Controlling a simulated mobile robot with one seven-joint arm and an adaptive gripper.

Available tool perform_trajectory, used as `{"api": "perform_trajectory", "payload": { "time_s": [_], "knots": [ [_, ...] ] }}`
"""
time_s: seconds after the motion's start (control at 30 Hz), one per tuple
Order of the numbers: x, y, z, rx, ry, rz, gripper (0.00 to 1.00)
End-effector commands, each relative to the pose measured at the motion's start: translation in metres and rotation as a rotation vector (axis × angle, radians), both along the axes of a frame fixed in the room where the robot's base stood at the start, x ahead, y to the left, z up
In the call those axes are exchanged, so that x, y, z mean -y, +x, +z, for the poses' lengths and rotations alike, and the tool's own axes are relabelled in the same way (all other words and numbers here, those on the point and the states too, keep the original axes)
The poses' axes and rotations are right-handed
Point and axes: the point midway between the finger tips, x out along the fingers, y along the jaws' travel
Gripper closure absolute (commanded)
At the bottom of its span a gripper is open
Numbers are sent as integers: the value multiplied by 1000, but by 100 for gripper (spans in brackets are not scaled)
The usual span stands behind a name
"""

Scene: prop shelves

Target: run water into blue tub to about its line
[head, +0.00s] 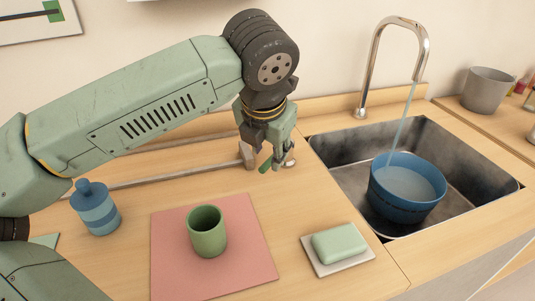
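The blue tub (385,199) stands upright in the metal sink. A thin stream of water (401,124) falls from the chrome faucet (423,48) into it. Pale water (410,184) shows inside, below the rim; I cannot make out a fill line. My gripper (269,160) points down over the counter, left of the sink, with its fingers apart. A small green piece (265,165) shows between the fingertips, perhaps a handle. The fingers partly hide it, and I cannot tell whether they touch it.
The sink (461,167) is set into the wooden counter. A green cup (207,236) stands on a pink mat (259,258). Green soap (339,243) lies on a pale dish (328,268). A blue lidded jar (97,211) stands left, a grey pot (487,90) at the back right.

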Motion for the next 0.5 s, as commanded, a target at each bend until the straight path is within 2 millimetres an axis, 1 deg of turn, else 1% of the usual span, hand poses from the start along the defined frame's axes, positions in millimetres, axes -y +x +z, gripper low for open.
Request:
{"api": "perform_trajectory", "payload": {
  "time_s": [0.03, 0.1, 0.2, 0.33, 0.5],
  "knots": [
    [1, 3, -7, -4, -1, -3, 67],
    [2, 7, -16, -2, -1, -2, 67],
    [2, 12, -25, -2, -1, -1, 67],
    [2, 14, -31, 0, 0, -1, 67],
    [2, 15, -33, 0, 0, -1, 67]
  ]
}}
